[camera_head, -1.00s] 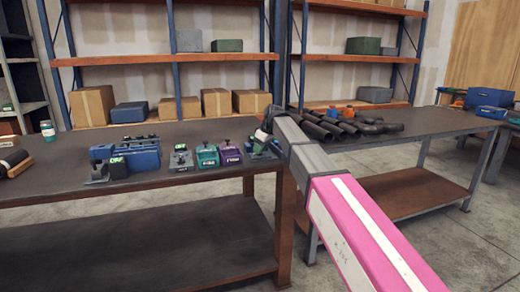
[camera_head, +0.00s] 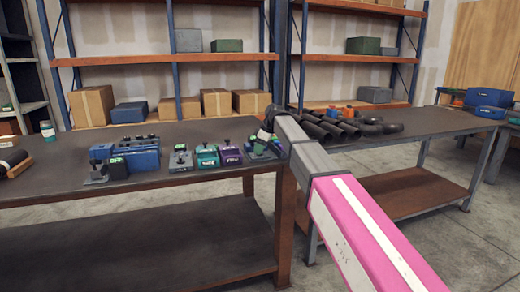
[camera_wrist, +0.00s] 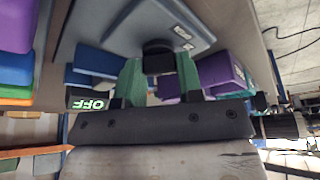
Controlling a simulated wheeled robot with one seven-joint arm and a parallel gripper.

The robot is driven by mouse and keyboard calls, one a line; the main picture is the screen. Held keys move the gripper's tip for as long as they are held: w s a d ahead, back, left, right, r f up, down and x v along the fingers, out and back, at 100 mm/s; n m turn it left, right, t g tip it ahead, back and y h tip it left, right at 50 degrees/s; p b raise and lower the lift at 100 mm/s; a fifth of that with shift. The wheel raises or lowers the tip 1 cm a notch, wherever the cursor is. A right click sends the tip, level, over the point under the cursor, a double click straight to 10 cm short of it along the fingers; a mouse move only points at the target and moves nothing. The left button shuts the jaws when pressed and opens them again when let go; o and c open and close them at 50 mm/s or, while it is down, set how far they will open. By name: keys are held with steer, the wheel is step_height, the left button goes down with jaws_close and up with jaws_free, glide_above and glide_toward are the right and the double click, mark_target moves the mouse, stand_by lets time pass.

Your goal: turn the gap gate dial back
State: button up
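In the wrist view, a grey-blue plate (camera_wrist: 115,25) with a small white label carries a dark dial knob (camera_wrist: 159,63) at its edge. I cannot read the label, so I cannot tell if this is the gap gate dial. My gripper (camera_wrist: 161,72) has its two green fingers on either side of the knob, with no clear gap. In the head view my arm hides most of the gripper; a dark device (camera_head: 257,149) with some green shows beside its end.
On the table (camera_head: 60,180) stand a grey box (camera_head: 181,161), a teal box (camera_head: 207,157), a purple box (camera_head: 230,156) and a blue device (camera_head: 140,157) to the left of my arm. Dark pipes (camera_head: 340,128) lie on the right-hand table. A black "OFF" display (camera_wrist: 88,100) shows upside down.

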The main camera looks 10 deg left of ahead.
steer(key=o, duration=0.4)
steer(key=shift+r, duration=0.15)
steer(key=v, duration=1)
steer(key=shift+d+r, duration=0.15)
steer(key=shift+r, duration=0.15)
